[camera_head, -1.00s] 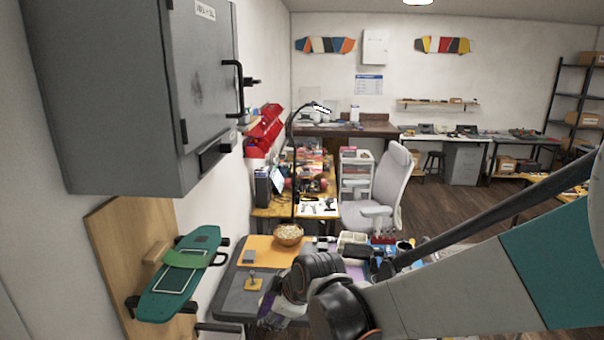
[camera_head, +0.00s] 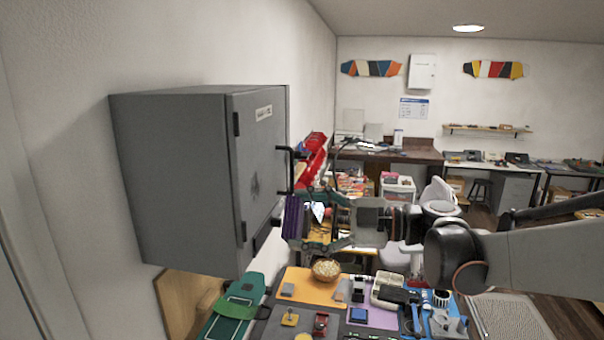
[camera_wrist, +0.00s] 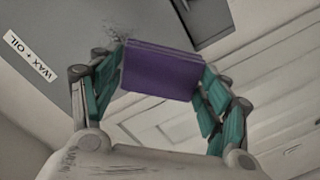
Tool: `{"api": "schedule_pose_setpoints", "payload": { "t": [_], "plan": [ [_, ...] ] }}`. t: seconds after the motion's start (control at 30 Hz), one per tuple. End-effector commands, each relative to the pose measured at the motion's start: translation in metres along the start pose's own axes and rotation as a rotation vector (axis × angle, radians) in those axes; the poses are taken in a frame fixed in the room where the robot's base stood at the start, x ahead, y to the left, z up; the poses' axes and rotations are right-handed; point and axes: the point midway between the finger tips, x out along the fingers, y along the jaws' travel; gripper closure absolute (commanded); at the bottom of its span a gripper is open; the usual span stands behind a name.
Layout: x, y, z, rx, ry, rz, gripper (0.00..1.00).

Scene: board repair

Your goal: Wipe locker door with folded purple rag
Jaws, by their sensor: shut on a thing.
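The grey locker (camera_head: 180,180) hangs on the left wall with its door (camera_head: 262,150) shut. A dark smudge (camera_head: 254,186) shows on the door, and part of it also shows in the wrist view (camera_wrist: 116,42) above the rag. My gripper (camera_head: 300,222) is shut on the folded purple rag (camera_head: 292,216), to the right of the door's lower part. In the wrist view the rag (camera_wrist: 160,72) is clamped between the teal fingers, its flat face toward the camera. Whether the rag touches the door cannot be told.
The black door handle (camera_head: 286,170) sticks out close to the rag. Below, a workbench holds a bowl (camera_head: 326,270), an orange mat (camera_head: 305,288) and several tools. A green skateboard deck (camera_head: 236,308) is under the locker. A white chair (camera_head: 438,198) stands behind my arm.

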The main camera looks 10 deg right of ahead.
Motion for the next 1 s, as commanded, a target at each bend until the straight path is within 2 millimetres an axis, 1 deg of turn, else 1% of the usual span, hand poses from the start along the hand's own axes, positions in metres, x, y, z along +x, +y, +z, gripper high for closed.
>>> {"api": "schedule_pose_setpoints", "payload": {
  "t": [0.03,0.1,0.23,0.37,0.8,1.0],
  "plan": [
    [-0.003,0.014,-0.013,0.001,0.010,0.014,0.49],
    [-0.006,0.024,-0.022,0.001,0.021,0.030,0.49],
    [-0.007,0.033,-0.031,0.001,0.029,0.046,0.49],
    [-0.002,0.034,-0.032,0.002,0.031,0.049,0.49],
    [0.039,0.035,-0.032,0.002,0.031,0.047,0.49],
    [0.050,0.036,-0.033,0.002,0.030,0.047,0.49]
  ]
}}
